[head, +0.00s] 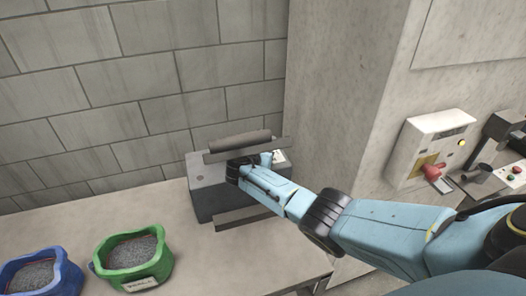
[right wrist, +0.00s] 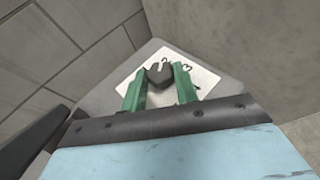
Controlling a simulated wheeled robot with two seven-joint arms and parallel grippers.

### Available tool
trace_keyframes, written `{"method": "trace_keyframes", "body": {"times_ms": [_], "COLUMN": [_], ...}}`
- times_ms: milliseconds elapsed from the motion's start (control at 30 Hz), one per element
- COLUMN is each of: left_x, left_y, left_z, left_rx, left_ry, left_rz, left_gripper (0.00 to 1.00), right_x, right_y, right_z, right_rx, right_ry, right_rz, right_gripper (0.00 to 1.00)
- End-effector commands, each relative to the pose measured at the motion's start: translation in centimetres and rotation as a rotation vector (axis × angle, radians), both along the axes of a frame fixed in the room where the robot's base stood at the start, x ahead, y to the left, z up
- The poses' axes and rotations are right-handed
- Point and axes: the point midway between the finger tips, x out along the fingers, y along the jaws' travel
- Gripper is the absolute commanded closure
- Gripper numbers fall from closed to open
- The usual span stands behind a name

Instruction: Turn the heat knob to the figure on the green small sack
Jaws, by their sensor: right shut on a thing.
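The green small sack (head: 133,259) stands open on the table at the lower left of the head view, full of grey grains. A pale label (head: 140,284) is on its front, too small to read. The grey heat sealer (head: 208,193) stands against the wall. Its dark heat knob (right wrist: 160,73) sits on a white dial plate (right wrist: 207,79) with figures; a 2 and a 3 can be made out. My right gripper (right wrist: 158,84) is shut on the knob, one green finger on each side. In the head view my wrist hides the knob. My left gripper is not in view.
A blue sack (head: 42,276) of grey grains stands left of the green one. A long dark bar (head: 240,141) lies across the sealer's top. A concrete pillar (head: 335,90) rises close to its right.

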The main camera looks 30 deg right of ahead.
Motion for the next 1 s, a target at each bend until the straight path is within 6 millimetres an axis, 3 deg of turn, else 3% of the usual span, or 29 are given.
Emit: {"method": "trace_keyframes", "body": {"times_ms": [233, 267, 433, 767, 1000], "left_x": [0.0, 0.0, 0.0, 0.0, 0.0], "left_y": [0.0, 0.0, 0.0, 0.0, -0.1], "left_z": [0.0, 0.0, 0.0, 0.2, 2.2], "left_rx": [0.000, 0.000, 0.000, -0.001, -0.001], "left_ry": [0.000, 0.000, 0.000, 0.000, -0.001], "left_rz": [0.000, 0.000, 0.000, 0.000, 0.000], "left_gripper": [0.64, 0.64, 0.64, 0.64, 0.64], "right_x": [-0.1, -0.1, 0.0, -0.1, -0.5], "right_y": [0.0, 0.0, 0.0, 0.0, -0.5], "right_z": [-0.2, -0.2, -0.1, 0.0, 0.3], "right_rx": [0.003, 0.003, 0.002, 0.001, -0.002], "right_ry": [0.002, 0.002, 0.002, 0.002, 0.003], "right_rz": [0.000, 0.000, 0.000, 0.012, 0.171], "right_gripper": [0.93, 0.69, 0.48, 0.48, 0.48]}}
